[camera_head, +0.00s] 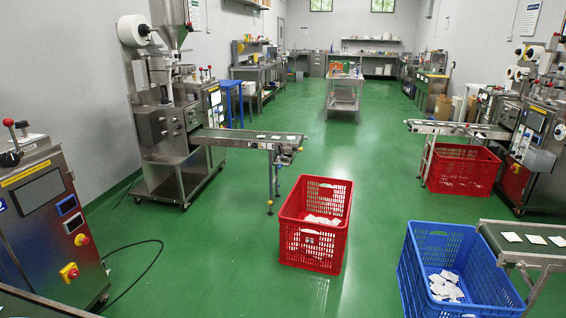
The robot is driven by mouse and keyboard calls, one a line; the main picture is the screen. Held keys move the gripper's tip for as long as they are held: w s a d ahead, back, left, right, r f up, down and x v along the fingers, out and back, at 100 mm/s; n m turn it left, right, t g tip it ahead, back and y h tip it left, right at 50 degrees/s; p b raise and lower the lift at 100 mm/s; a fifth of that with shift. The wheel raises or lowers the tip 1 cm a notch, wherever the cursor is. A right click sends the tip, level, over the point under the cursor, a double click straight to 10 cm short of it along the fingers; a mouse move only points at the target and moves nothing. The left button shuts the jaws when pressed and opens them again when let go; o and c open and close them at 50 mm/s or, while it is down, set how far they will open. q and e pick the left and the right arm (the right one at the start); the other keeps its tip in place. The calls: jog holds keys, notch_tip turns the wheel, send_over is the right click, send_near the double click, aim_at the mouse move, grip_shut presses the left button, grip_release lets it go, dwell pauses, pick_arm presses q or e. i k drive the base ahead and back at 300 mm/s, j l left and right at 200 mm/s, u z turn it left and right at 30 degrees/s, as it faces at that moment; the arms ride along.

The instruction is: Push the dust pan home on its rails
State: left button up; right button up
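I cannot make out the dust pan or its rails in the head view. Teabag packing machines stand on both sides of the room. One tall steel machine (166,125) with a hopper stands at the left, on a low wheeled base. Another machine (32,225) is close at the near left, cut by the frame edge. A third machine (530,135) stands at the right. Neither of my grippers shows in this view.
A red crate (301,240) with white teabags stands mid-floor, and a blue crate (440,236) at the near right. Another red crate (462,166) sits under the right conveyor (455,128). A left conveyor (240,138) juts into the aisle. A black cable lies near left. The central green floor is clear.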

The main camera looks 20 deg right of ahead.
aim_at(285, 161)
jog(key=i+l+u, duration=0.1)
jog(key=u, duration=0.4)
jog(key=l+u, duration=0.2)
jog(key=u, duration=0.25)
jog(key=i+l+u, duration=0.1)
jog(key=u, duration=0.4)
jog(key=l+u, duration=0.35)
jog(key=l, duration=0.5)
jog(key=l+u, duration=0.35)
jog(key=l, duration=0.5)
jog(key=i+l+u, duration=0.15)
jog(key=l+u, duration=0.25)
jog(key=l, duration=0.55)
jog(key=l+u, duration=0.4)
jog(key=l, duration=0.55)
jog(key=k+l+u, duration=0.15)
jog(key=l+u, duration=0.25)
jog(key=l, duration=1.25)
jog(key=i+l+z, duration=0.1)
jog(key=l, duration=0.55)
jog(key=l+z, duration=0.15)
jog(key=z, duration=0.35)
jog(key=l+z, duration=0.1)
jog(key=z, duration=0.35)
jog(key=i+l+z, duration=0.1)
jog(key=z, duration=0.4)
